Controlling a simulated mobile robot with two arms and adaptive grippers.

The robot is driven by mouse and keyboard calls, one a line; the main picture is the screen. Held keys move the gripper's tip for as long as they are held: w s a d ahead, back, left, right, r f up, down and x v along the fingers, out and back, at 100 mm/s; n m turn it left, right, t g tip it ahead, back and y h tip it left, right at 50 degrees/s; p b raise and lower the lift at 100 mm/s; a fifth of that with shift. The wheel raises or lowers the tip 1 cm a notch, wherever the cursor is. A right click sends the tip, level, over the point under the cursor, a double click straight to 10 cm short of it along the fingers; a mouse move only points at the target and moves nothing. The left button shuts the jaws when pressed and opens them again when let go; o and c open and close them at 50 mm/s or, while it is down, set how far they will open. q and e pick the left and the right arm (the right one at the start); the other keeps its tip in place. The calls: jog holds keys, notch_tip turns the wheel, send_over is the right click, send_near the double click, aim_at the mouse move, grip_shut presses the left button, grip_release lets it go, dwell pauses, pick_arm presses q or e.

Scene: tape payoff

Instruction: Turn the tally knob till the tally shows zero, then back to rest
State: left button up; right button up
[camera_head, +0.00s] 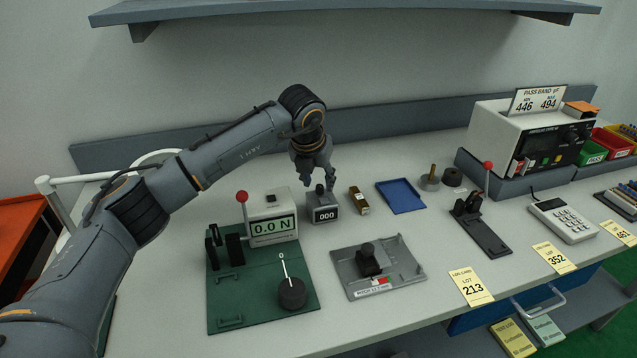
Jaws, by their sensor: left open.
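The tally (325,214) is a small grey box on the bench with a display that reads 000. Its dark knob (319,189) stands on top. My left gripper (320,182) is open and points down from above, with its fingertips close around or just over the knob; I cannot tell whether they touch it. The fingers hide part of the knob. My right gripper does not show.
A green tester (220,310) reading 0.0 N, with a red-knobbed lever, stands front left. A grey fixture plate (410,262) lies in front. A brown block (359,200) and blue tray (401,196) are right of the tally. A shelf (340,8) hangs above.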

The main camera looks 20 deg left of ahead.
pick_arm(q)
jog(key=v, duration=1)
jog(key=shift+a+r, duration=0.1)
